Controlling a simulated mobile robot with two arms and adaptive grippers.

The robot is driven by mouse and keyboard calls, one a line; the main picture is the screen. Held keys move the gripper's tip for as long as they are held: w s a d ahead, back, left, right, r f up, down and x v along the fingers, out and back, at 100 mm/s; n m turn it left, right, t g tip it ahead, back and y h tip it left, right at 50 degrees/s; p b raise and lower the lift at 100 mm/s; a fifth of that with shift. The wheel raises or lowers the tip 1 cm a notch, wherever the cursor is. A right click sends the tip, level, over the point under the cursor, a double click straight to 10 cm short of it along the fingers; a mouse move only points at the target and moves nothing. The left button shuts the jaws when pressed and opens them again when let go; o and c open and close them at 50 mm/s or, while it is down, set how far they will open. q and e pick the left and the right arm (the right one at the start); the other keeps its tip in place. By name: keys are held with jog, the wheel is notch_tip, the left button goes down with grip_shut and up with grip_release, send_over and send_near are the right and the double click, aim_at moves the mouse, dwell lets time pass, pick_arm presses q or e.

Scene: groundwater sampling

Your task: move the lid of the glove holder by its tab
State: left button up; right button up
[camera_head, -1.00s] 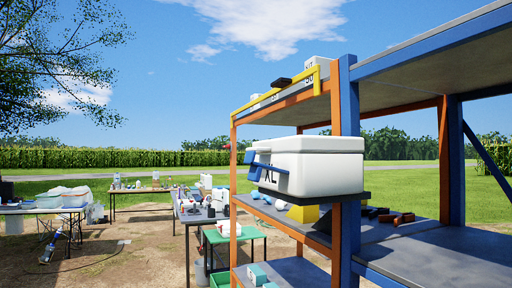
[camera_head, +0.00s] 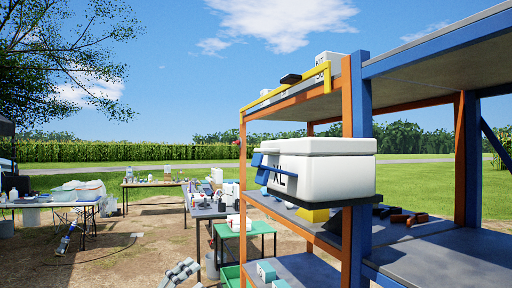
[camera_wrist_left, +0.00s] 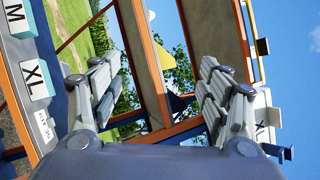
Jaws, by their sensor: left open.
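The glove holder (camera_head: 318,182) is a white box marked XL on the shelf, left of centre of the rack in the head view. Its white lid (camera_head: 318,146) lies on top and looks closed. A blue tab (camera_head: 258,160) sticks out at its left end, above a blue bar on the front. My left gripper (camera_head: 181,272) shows at the bottom edge, below and left of the holder and apart from it. In the left wrist view the left gripper (camera_wrist_left: 160,78) is open, with nothing between its fingers. My right gripper is not in view.
The rack has an orange post (camera_head: 346,120) and a blue post (camera_head: 358,150) beside the holder. A yellow rail (camera_head: 292,88) runs along the upper shelf. Tables with equipment stand at left.

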pick_arm(q)
jog(key=s+d+r+m+g+h, duration=0.2)
jog(key=s+r+m+g, duration=0.2)
jog(key=r+m, duration=0.5)
jog(key=s+d+r+m+g+h, duration=0.2)
jog(key=s+r+m+g, duration=0.2)
jog(key=r, duration=0.8)
jog(key=m+g+y+p, duration=0.1)
jog(key=m+g+y, duration=0.15)
jog(key=m, duration=0.55)
send_near(258, 150)
jog(key=shift+t+y, duration=0.35)
jog(key=shift+y, duration=0.1)
jog(key=shift+s+r+p+x, duration=0.1)
jog(key=shift+p+x, duration=0.45)
jog(key=shift+x, duration=1)
jog(key=shift+s+r+p+x, duration=0.15)
jog(key=shift+p+x, duration=0.4)
jog(key=shift+x, duration=1)
jog(key=shift+s+r+p+x, duration=0.1)
jog(key=shift+p+x, duration=0.45)
jog(key=shift+x, duration=1)
jog(key=shift+d, duration=0.1)
jog(key=shift+c, duration=0.6)
jog(key=c, duration=1.3)
jog(key=shift+r, duration=0.15)
jog(key=shift+c, duration=0.5)
